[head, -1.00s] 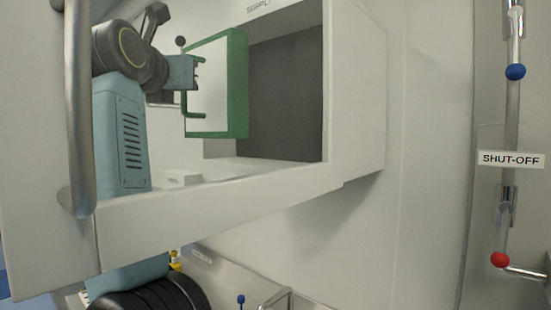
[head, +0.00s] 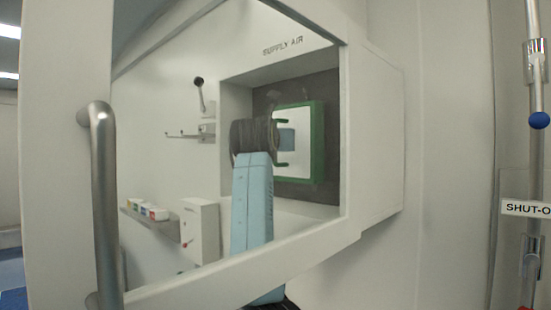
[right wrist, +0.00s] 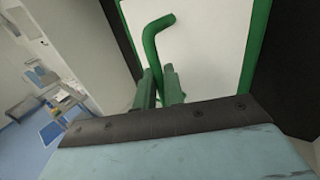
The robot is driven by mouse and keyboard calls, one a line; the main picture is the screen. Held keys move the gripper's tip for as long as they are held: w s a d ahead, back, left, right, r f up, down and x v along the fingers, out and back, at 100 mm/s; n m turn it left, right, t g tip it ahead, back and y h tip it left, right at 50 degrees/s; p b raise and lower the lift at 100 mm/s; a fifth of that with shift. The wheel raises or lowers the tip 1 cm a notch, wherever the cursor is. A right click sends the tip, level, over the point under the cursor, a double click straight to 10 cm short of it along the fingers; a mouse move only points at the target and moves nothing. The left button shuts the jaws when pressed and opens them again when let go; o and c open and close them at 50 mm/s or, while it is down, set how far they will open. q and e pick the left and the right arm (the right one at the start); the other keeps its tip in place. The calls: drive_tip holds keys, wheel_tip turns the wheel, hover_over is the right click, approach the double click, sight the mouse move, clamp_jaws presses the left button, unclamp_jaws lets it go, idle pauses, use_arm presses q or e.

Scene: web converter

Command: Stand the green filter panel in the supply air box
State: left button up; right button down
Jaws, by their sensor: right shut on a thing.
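The green filter panel (head: 315,150) has a white face, a green frame and green handles. It is upright inside the supply air box (head: 234,100), in front of the dark back wall. Its lower edge looks above the box floor; I cannot tell whether it touches the back. My right gripper (head: 284,140) is shut on the panel's handle, and its wrist hides part of the panel. In the right wrist view the panel (right wrist: 205,45) fills the top, with my right gripper (right wrist: 160,88) at the handle. My left gripper is not in view.
A cabinet wall with a metal handle (head: 104,200) is at the left. A lever (head: 199,85), a small white box (head: 200,230) and a shelf with coloured items (head: 145,212) are left of the opening. A shut-off pipe (head: 535,150) runs at the right.

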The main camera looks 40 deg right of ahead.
wheel_tip(320, 180, down, 5)
drive_tip(key=shift+d+f+p, duration=0.1)
drive_tip(key=shift+p, duration=0.85)
drive_tip(key=shift+f, duration=0.1)
drive_tip(key=c, duration=1.9)
unclamp_jaws()
drive_tip(key=shift+f, duration=0.2)
drive_tip(key=shift+c, duration=0.2)
drive_tip(key=o, duration=0.4)
drive_tip(key=shift+r, duration=0.1)
drive_tip(key=shift+o, duration=0.2)
